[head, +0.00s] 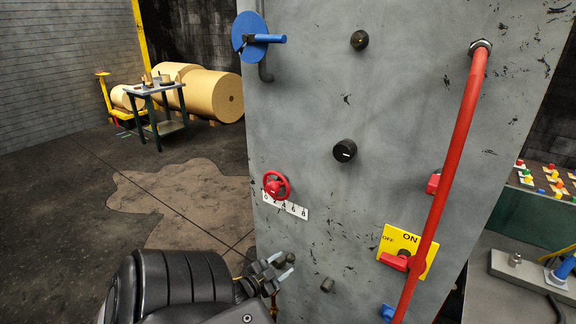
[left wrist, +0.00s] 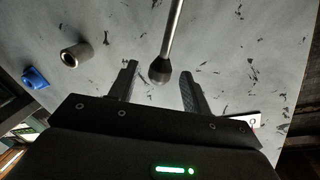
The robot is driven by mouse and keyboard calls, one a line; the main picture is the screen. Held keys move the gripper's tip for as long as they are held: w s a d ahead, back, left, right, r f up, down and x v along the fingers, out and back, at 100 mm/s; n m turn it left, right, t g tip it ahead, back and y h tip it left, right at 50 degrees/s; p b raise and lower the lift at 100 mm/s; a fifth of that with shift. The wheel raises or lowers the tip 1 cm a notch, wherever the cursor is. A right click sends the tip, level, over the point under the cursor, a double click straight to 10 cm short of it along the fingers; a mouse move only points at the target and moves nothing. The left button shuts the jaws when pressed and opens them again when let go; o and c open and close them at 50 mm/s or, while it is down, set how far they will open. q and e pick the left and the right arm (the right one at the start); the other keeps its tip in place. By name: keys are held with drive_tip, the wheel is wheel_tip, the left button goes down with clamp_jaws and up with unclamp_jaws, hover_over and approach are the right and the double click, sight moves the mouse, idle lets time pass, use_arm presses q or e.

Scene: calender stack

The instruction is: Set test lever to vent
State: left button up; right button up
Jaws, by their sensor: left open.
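The lever I take for the test lever shows in the left wrist view as a metal rod with a black knob (left wrist: 160,71). The knob lies between the two spread fingers of my left gripper (left wrist: 157,88), with a gap on each side. In the head view my left gripper (head: 277,267) is at the lower part of the grey panel (head: 300,110), below the red handwheel. There the gripper largely hides the lever, and I cannot tell its setting. No vent marking is readable. My right gripper is not in view.
The red handwheel (head: 276,185) has a number strip (head: 285,206). A grey stub (head: 327,284) is right of my gripper. Further right are a red pipe-like bar (head: 451,165) and a yellow ON/OFF plate (head: 421,268). A blue disc handle (head: 249,37) is at top left. Open floor lies left.

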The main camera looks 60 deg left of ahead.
use_arm(q)
drive_tip(key=f+b+v, duration=0.1)
drive_tip(key=v, duration=0.6)
drive_tip(key=shift+r, duration=0.5)
